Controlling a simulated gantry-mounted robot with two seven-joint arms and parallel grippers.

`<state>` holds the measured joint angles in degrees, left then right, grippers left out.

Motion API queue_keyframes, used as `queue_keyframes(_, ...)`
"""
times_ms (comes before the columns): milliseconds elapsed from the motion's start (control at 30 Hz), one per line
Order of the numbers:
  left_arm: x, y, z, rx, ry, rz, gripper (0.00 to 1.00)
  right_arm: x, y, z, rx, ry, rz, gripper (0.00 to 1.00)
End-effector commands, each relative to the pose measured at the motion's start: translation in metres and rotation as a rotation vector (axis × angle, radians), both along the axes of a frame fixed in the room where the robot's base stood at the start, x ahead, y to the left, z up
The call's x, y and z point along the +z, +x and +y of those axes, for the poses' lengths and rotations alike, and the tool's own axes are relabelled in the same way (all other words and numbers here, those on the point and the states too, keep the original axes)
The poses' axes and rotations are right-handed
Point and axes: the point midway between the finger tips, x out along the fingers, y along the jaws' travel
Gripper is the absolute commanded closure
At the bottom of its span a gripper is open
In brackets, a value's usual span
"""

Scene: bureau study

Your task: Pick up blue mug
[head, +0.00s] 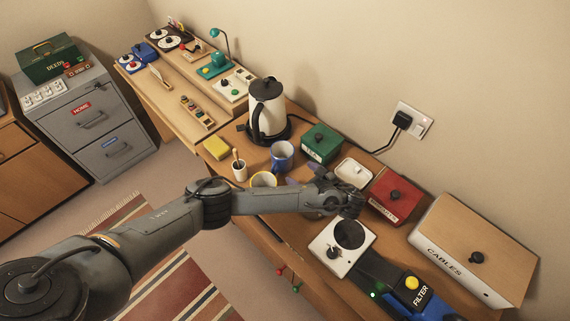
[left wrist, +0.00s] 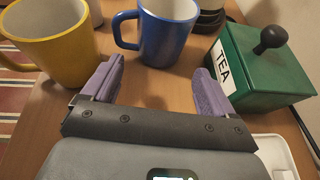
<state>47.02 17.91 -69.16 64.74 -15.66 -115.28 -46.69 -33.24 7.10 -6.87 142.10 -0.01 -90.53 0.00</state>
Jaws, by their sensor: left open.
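The blue mug (head: 282,155) stands upright on the wooden desk, left of the green tea box. In the left wrist view the blue mug (left wrist: 167,35) is ahead, beyond the fingertips, its handle toward the left. My left gripper (head: 298,177) is over the desk on the near right side of the mug. Its purple fingers (left wrist: 160,72) are spread apart with only bare desk between them; the mug is apart from them. My right gripper is not in view.
A yellow mug (left wrist: 60,45) stands close by the left finger, and the green tea box (left wrist: 255,75) is close by the right finger. A kettle (head: 267,112) is behind the blue mug. A white dish (head: 354,172) and red box (head: 395,194) lie to the right.

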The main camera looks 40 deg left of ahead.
Motion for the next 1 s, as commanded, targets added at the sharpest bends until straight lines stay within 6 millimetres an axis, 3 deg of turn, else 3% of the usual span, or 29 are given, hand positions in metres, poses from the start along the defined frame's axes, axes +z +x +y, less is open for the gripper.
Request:
queue_keyframes(33, -0.009, 0.001, 0.007, 0.002, 0.001, 0.000, 0.13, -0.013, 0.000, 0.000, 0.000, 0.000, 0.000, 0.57)
queue_keyframes(300, -0.018, 0.006, 0.031, 0.001, -0.003, -0.002, 0.13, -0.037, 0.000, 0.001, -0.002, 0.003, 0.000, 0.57)
queue_keyframes(567, -0.019, 0.007, 0.039, 0.001, -0.005, -0.003, 0.13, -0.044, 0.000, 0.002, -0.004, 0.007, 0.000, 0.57)
queue_keyframes(700, -0.029, 0.010, 0.052, 0.001, -0.005, -0.004, 0.13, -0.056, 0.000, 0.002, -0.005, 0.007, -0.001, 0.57)
queue_keyframes(1000, -0.037, 0.016, 0.080, 0.000, -0.005, -0.002, 0.13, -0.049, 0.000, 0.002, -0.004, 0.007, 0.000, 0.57)
